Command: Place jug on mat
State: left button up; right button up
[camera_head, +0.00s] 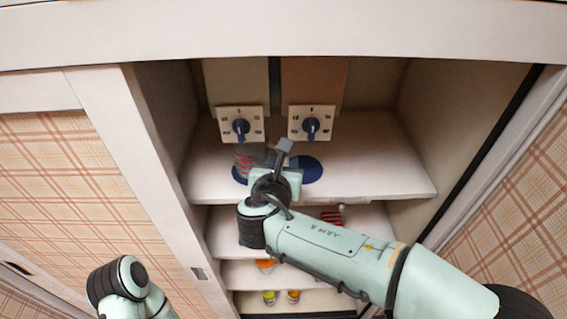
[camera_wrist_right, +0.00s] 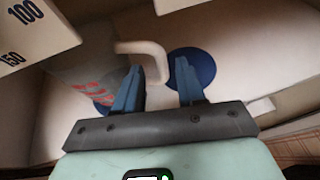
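The jug (camera_head: 248,156) is grey and see-through with red marks. It stands on the shelf under the left dispenser, over a dark blue round mat (camera_head: 238,175). In the right wrist view the jug (camera_wrist_right: 85,78) is at the left, and its pale handle (camera_wrist_right: 152,52) reaches between my fingertips. A second blue mat (camera_head: 311,172) lies bare to the right; it also shows in the right wrist view (camera_wrist_right: 203,66). My right gripper (camera_wrist_right: 158,78) is open at the handle, its fingers apart. My left gripper is out of view.
Two dispensers with blue dials, left (camera_head: 241,128) and right (camera_head: 311,125), hang above the mats. The cupboard's side walls bound the shelf (camera_head: 390,175), whose right part is clear. Lower shelves hold small items, including an orange one (camera_head: 265,265).

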jog(key=v, duration=1.1)
